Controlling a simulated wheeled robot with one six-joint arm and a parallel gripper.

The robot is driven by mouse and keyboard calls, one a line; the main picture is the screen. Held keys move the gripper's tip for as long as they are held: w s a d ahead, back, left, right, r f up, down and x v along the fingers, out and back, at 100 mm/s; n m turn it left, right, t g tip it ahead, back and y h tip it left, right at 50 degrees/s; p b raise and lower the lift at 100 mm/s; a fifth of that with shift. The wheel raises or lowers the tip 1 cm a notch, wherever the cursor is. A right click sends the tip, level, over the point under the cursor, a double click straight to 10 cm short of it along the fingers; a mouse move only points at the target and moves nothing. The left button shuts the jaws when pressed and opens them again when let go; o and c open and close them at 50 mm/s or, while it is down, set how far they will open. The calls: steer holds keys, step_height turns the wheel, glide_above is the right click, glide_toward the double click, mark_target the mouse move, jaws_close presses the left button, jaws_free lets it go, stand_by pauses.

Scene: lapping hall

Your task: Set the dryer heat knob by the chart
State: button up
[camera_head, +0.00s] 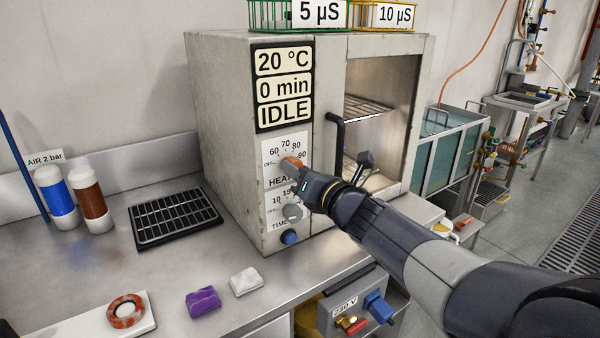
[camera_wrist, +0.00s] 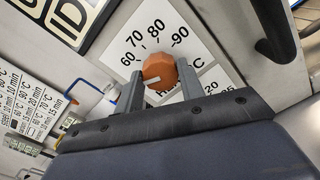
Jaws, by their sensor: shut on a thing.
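The dryer (camera_head: 222,120) stands at the back of the bench, its display (camera_head: 285,87) reading 20 °C, 0 min, IDLE. My gripper (camera_head: 297,172) is shut on the orange heat knob (camera_head: 292,163). In the wrist view the heat knob (camera_wrist: 160,68) sits between my two fingers, under a dial (camera_wrist: 160,32) marked 60, 70, 80 and 90. A white mark on the knob points to the lower left, below the 60. A white chart (camera_wrist: 35,100) with rows of °C and minutes is at the left of the wrist view, tilted and only partly readable.
Below are the grey time knob (camera_head: 292,212) and a blue button (camera_head: 289,237). A black handle (camera_head: 337,140) stands out near my arm. A black rack (camera_head: 175,216), two bottles (camera_head: 57,197), and purple (camera_head: 202,302) and white (camera_head: 246,281) lumps are on the bench.

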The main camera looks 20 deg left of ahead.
steer(key=shift+f+m+p, duration=0.2)
steer(key=shift+m+p, duration=4.55)
steer(key=shift+m, duration=9.85)
steer(key=o, duration=1)
